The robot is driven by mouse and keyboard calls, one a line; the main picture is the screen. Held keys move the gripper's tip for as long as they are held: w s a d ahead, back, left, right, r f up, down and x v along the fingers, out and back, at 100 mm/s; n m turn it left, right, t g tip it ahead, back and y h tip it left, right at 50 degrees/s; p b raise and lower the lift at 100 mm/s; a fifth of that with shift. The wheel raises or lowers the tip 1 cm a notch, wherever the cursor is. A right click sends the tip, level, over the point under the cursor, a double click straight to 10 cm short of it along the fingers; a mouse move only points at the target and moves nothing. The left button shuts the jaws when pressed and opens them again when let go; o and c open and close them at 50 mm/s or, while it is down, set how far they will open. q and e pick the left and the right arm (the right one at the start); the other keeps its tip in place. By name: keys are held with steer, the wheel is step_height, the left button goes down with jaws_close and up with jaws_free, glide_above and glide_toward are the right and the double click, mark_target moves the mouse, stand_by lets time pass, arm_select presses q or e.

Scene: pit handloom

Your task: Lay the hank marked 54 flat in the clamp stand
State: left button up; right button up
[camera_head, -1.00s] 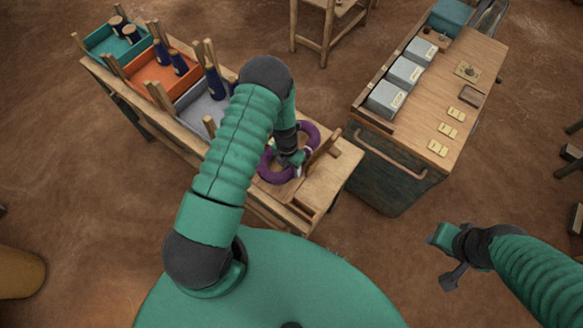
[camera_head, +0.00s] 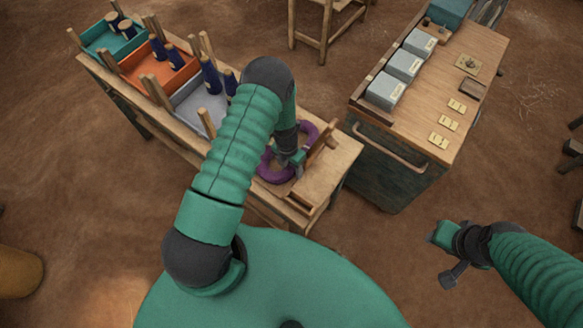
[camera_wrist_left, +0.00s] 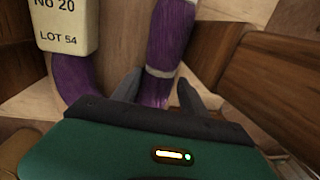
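The purple hank (camera_head: 273,173) lies as a ring on the right end of the wooden bench (camera_head: 335,180), partly hidden by my left arm. A cream tag (camera_wrist_left: 65,22) reading "No 20, LOT 54" shows beside it in the left wrist view. My left gripper (camera_wrist_left: 160,88) is down at the hank. Its two dark fingers stand on either side of a purple strand (camera_wrist_left: 172,35) with a pale band, with a small gap at the left finger. A wooden upright (camera_head: 322,143) with a peg stands beside the hank. My right gripper (camera_head: 447,258) hangs clear of everything, its fingers apart.
Teal, orange and grey trays (camera_head: 190,100) with dark blue spools and wooden posts fill the bench's left part. A cabinet (camera_head: 440,110) at right carries grey boxes (camera_head: 403,65) and yellow cards (camera_head: 448,123). Bare floor lies between cabinet and my right arm.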

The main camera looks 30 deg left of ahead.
arm_select(q)
steer(key=shift+s+a+f, duration=0.1)
steer(key=shift+a+f, duration=0.05)
steer(key=shift+a, duration=0.1)
